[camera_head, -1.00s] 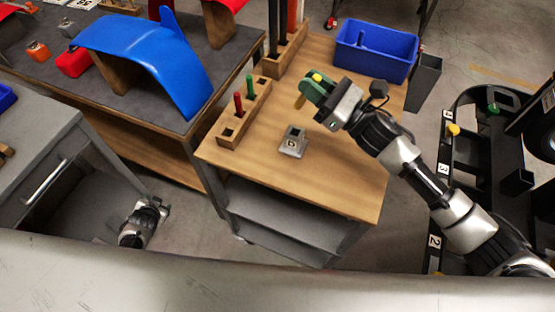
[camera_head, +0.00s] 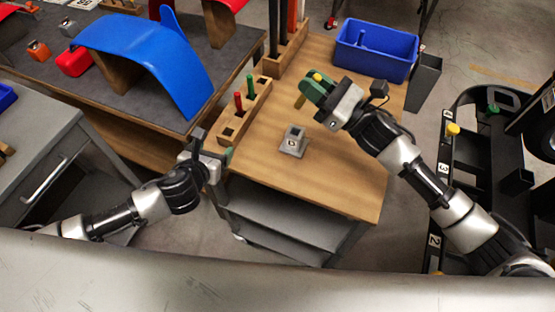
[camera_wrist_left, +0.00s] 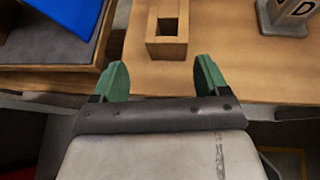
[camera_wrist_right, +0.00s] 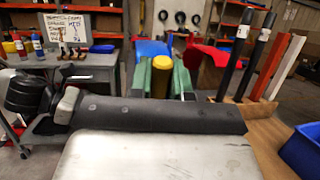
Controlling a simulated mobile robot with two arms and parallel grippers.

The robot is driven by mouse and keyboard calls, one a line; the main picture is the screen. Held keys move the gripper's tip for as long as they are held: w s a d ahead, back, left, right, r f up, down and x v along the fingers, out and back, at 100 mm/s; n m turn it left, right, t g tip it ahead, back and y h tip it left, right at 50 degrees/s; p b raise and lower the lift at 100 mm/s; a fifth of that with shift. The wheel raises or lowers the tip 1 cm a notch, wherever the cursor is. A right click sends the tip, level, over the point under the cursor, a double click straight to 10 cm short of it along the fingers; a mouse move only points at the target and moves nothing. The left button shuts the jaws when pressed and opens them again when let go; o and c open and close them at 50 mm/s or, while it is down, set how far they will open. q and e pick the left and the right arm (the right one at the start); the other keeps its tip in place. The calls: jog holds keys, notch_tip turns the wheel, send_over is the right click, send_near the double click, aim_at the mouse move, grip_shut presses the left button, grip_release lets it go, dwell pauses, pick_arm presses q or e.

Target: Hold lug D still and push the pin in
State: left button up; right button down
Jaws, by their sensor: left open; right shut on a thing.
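Lug D (camera_head: 293,141) is a small grey block with a socket on a flat base, marked D. It stands on the wooden bench top, and its base shows at the top right of the left wrist view (camera_wrist_left: 285,18). My left gripper (camera_head: 215,150) is open and empty at the bench's left edge, left of the lug; its green fingers show apart in the left wrist view (camera_wrist_left: 159,78). My right gripper (camera_head: 316,88) is shut on a yellow pin (camera_head: 300,101), held above the bench behind the lug. The pin's top shows between the fingers in the right wrist view (camera_wrist_right: 160,76).
A wooden pin rack (camera_head: 236,120) with a red pin (camera_head: 238,102) and a green pin (camera_head: 250,85) stands left of the lug. A blue bin (camera_head: 375,52) is at the back right. Bare bench top (camera_head: 335,180) lies right of the lug.

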pick_arm(q)
jog(key=m+h, duration=0.1)
jog(key=h, duration=0.1)
send_near(292, 142)
jog(key=shift+w+f, duration=0.2)
pick_arm(e)
jog(key=shift+d, duration=0.1)
pick_arm(q)
jog(key=x, duration=1.1)
jog(key=shift+w+d, duration=0.15)
jog(key=shift+w, duration=0.25)
pick_arm(e)
jog(key=shift+w, duration=0.1)
